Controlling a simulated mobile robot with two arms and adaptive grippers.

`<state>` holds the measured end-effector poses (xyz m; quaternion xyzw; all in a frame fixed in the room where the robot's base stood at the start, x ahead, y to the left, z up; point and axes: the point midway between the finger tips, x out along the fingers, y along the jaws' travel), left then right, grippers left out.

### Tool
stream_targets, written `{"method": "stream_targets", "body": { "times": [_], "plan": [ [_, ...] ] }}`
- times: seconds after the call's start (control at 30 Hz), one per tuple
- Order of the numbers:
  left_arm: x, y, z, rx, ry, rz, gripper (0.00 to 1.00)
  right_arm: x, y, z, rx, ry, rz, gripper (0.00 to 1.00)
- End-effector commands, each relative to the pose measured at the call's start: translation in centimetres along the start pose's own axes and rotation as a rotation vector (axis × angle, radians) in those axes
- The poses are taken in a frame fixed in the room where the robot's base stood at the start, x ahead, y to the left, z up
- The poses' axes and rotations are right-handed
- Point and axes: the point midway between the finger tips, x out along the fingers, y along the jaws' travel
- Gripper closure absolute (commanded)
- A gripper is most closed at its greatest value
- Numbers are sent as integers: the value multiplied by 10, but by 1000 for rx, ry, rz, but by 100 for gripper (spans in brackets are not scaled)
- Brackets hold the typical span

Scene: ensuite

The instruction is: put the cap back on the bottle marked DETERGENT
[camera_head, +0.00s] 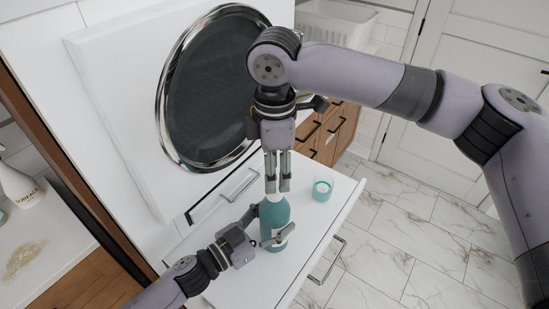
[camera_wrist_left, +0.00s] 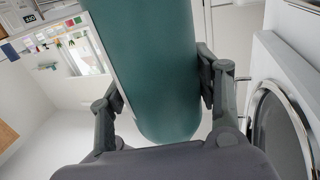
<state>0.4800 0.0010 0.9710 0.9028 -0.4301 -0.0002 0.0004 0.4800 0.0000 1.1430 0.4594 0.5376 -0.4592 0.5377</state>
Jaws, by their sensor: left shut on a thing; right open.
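The teal bottle (camera_head: 274,222) stands upright on a white surface (camera_head: 222,278). My left gripper (camera_head: 266,228) is shut around its body. The left wrist view shows the bottle (camera_wrist_left: 150,60) between both fingers; no DETERGENT marking is readable in either view. My right gripper (camera_head: 278,188) points straight down over the bottle's top, fingers open and a little apart. A small white part shows at the bottle's top just below those fingertips; I cannot tell whether it is the cap or the bare neck.
A round dark door with a chrome rim (camera_head: 212,90) stands behind the grippers. A white bottle with lettering (camera_head: 18,186) is on a ledge at far left. A white basket (camera_head: 335,22) is at the back. Marble floor (camera_head: 420,240) lies open at right.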

Motion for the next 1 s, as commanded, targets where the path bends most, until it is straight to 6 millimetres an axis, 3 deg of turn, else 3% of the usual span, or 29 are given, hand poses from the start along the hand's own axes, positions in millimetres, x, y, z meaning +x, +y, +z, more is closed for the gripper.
{"method": "stream_targets", "body": {
  "times": [0.2, 0.4, 0.73, 1.0],
  "plan": [
    [0, 0, 0, -1, -1, 0, 100, 35, 0, 1, 2, -1, -2, 56],
    [0, 0, 0, -1, -1, 0, 100, 52, 0, 1, 2, -1, -2, 56],
    [0, 0, 0, -1, -1, 0, 100, 54, 0, 0, 1, 0, -1, 56],
    [0, 0, 0, -1, -1, 0, 100, 54, 0, 0, 1, 0, -1, 74]
  ]
}}
